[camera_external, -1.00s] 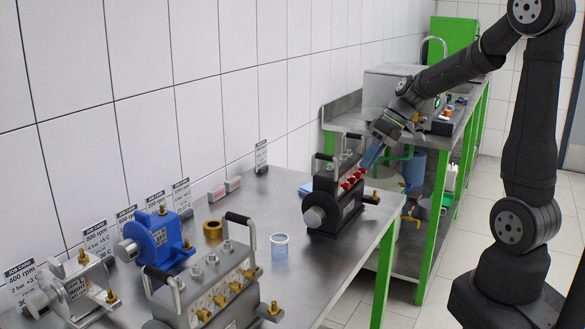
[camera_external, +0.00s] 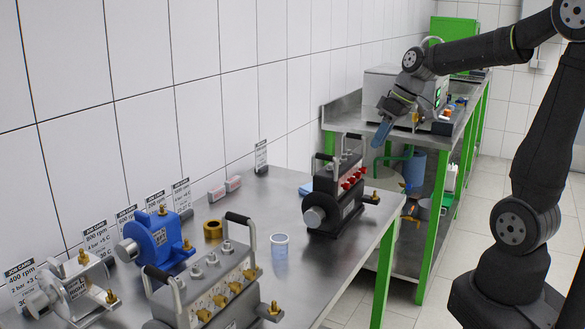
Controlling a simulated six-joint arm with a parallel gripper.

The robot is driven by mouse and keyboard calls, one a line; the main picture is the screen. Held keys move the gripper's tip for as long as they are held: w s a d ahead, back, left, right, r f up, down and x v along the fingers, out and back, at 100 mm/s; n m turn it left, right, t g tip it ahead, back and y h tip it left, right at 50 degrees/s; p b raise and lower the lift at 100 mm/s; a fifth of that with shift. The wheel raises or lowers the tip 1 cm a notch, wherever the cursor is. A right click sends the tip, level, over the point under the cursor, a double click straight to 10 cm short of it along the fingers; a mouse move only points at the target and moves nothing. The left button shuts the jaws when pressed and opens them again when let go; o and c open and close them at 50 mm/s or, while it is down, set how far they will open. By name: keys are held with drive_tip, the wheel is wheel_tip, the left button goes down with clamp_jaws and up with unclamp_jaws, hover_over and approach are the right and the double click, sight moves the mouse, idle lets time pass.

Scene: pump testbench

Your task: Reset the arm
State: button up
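My gripper (camera_external: 381,133) is at the upper middle of the external view, pointing down and a little left. It is raised above and behind the dark pump, clear of it. Blue fingers show at its end, but the gap between them is not visible, so I cannot tell if it is open or shut. The dark pump (camera_external: 337,203) with red caps stands upright on the near steel table (camera_external: 318,262).
A larger grey pump (camera_external: 212,290) with brass fittings, a blue pump (camera_external: 160,240), a brass ring (camera_external: 213,230) and a clear blue cup (camera_external: 280,252) stand on the near table. Job cards (camera_external: 182,196) line the wall. A second bench with a steel box (camera_external: 385,85) stands behind.

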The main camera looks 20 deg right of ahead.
drive_tip(key=s+d+r, duration=0.1)
drive_tip(key=d+r, duration=0.2)
drive_tip(key=r, duration=1.7)
drive_tip(key=shift+s, duration=0.15)
drive_tip(key=s+d+f+x, duration=0.1)
drive_tip(key=d+x, duration=0.1)
drive_tip(key=x, duration=1.2)
drive_tip(key=d+f+x, duration=0.1)
drive_tip(key=d+x, duration=0.1)
drive_tip(key=x, duration=1.3)
drive_tip(key=shift+s+d+t, duration=0.15)
drive_tip(key=shift+s+t, duration=0.15)
drive_tip(key=shift+s, duration=0.1)
drive_tip(key=shift+c, duration=0.3)
clamp_jaws()
